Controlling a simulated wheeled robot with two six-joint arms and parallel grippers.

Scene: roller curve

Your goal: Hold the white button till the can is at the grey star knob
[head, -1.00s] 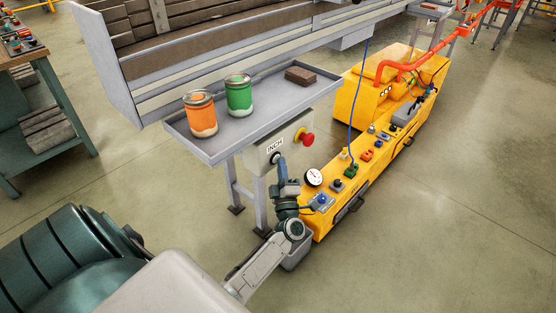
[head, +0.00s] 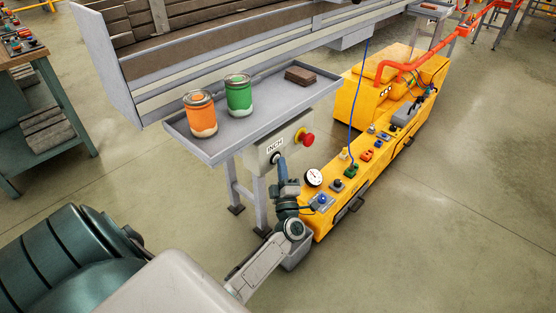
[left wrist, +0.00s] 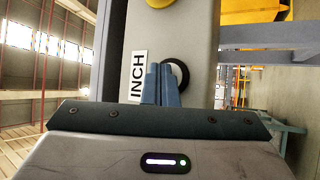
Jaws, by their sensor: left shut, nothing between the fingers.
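The white button (left wrist: 178,76), in a black ring, sits beside the INCH label (left wrist: 137,76) on a grey control box (head: 261,152). My left gripper (head: 278,160) is shut and empty. In the left wrist view its blue fingertips (left wrist: 162,68) are at the button and cover part of it. I cannot tell how far the button is pressed. An orange can (head: 201,115) and a green can (head: 239,96) stand upright on the grey tray (head: 272,108) above the box. I cannot make out a grey star knob. My right gripper is not in view.
A red knob (head: 305,140) on a yellow base is on the same box. A brown block (head: 301,76) lies on the tray. A yellow machine (head: 352,190) with several small controls and a gauge (head: 313,178) stands to the right. The floor further right is clear.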

